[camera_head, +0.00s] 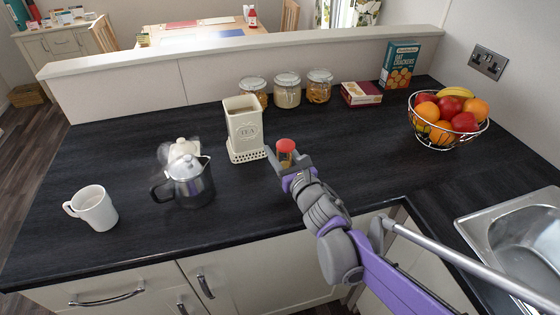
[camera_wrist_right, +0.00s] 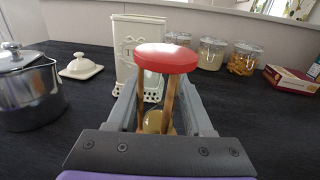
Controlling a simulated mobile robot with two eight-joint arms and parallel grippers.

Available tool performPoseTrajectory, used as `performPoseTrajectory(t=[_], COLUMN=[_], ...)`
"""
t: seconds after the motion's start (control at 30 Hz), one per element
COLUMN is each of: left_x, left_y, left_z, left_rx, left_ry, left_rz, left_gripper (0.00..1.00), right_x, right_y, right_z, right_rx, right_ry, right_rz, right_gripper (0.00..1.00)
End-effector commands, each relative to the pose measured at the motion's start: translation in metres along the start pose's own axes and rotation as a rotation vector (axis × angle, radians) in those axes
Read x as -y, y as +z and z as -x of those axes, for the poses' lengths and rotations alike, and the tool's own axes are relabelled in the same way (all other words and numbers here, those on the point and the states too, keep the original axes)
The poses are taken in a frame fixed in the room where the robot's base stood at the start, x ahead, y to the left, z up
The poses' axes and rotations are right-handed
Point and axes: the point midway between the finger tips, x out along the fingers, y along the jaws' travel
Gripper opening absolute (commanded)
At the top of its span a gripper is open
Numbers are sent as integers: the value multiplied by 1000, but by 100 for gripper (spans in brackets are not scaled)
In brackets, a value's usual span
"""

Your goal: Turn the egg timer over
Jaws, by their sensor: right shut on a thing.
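The egg timer (camera_head: 286,147) has a red round cap, wooden posts and a glass with yellowish sand. It stands upright on the dark worktop, or just above it; I cannot tell which. In the right wrist view the egg timer (camera_wrist_right: 165,60) is between the fingers, red cap up, with sand in the lower part of the glass. My right gripper (camera_head: 287,160) is shut on the egg timer; the wrist view shows the gripper (camera_wrist_right: 160,110) with a finger on each side of it. The timer's lower end is hidden by the gripper. My left gripper is not in view.
A cream tea caddy (camera_head: 245,130) stands close behind and left of the timer. A steel teapot (camera_head: 190,185) and white mug (camera_head: 93,208) stand further left. Glass jars (camera_head: 287,92), a fruit basket (camera_head: 448,138) and the sink (camera_head: 520,235) lie around. The worktop right of the timer is clear.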

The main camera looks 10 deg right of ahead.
Motion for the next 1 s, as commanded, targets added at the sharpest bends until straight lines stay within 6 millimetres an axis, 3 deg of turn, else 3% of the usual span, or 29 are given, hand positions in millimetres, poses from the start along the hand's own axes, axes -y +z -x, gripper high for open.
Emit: performPoseTrajectory(t=[0.1,0.27,0.7,1.0], left_x=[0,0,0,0], left_y=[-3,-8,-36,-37], left_z=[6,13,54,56], left_rx=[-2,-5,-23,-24], left_ry=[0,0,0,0], left_rz=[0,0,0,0], left_gripper=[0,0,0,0], right_x=[0,0,0,0], right_y=[24,45,99,101], right_z=[0,0,0,0], right_rx=[1,1,2,0], right_ry=[0,0,0,0], right_rz=[0,-1,0,-1], right_gripper=[0,0,0,0])
